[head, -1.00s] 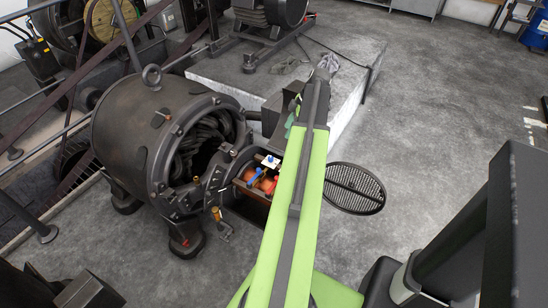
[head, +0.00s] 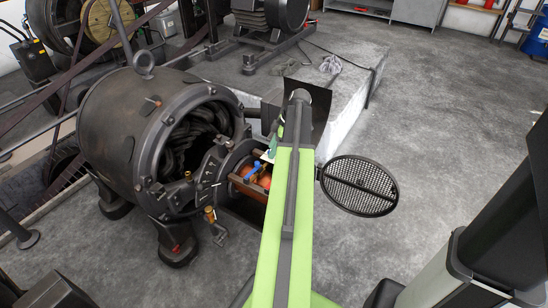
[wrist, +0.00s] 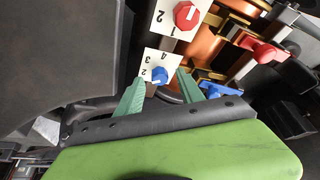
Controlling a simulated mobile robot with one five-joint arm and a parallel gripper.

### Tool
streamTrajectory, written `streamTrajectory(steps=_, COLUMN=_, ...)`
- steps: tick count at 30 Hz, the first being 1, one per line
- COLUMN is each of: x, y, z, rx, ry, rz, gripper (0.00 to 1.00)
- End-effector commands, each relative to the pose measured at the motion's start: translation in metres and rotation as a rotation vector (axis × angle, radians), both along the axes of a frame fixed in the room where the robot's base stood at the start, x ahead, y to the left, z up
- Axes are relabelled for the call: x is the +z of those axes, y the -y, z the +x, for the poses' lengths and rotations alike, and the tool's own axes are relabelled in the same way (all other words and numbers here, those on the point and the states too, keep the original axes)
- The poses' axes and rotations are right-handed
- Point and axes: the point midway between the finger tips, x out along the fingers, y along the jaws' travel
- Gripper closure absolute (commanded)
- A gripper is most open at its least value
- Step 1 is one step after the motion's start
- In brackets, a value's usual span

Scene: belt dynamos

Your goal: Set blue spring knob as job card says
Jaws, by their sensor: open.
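The blue knob (wrist: 158,76) sits on a white plate (wrist: 160,56) with numerals 2, 3 and 4 seen upside down in the wrist view. A pale mark shows on the knob, but I cannot tell surely which numeral it points to. My gripper (wrist: 162,80) is open, its green fingertips on either side of the knob in the picture; contact cannot be told. In the head view my gripper (head: 268,156) is at the dynamo's open end, largely behind my arm. No job card can be made out.
A red knob (wrist: 187,15) is on a neighbouring numbered plate. A red lever (wrist: 262,50) and a blue lever (wrist: 220,88) are close by on the right. The dynamo housing (head: 150,125) stands left; a round mesh cover (head: 358,185) sticks out right.

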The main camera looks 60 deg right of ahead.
Motion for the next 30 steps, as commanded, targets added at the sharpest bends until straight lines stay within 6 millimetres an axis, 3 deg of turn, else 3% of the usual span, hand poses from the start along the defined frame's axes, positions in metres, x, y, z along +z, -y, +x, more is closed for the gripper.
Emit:
streamTrajectory(steps=1, x=-0.007, y=-0.001, z=0.001, rx=0.000, ry=0.000, rz=0.000, gripper=0.55)
streamTrajectory(steps=9, x=-0.005, y=-0.001, z=0.002, rx=-0.001, ry=0.000, rz=0.000, gripper=0.55)
streamTrajectory(steps=20, x=-0.005, y=-0.001, z=0.002, rx=-0.001, ry=0.000, rz=0.000, gripper=1.00)
streamTrajectory(steps=23, x=-0.005, y=-0.001, z=0.002, rx=-0.001, ry=0.000, rz=0.000, gripper=1.00)
streamTrajectory(steps=24, x=-0.005, y=0.016, z=0.004, rx=-0.001, ry=0.000, rz=0.000, gripper=1.00)
streamTrajectory(steps=30, x=-0.005, y=0.002, z=0.003, rx=-0.005, ry=0.003, rz=-0.005, gripper=1.00)
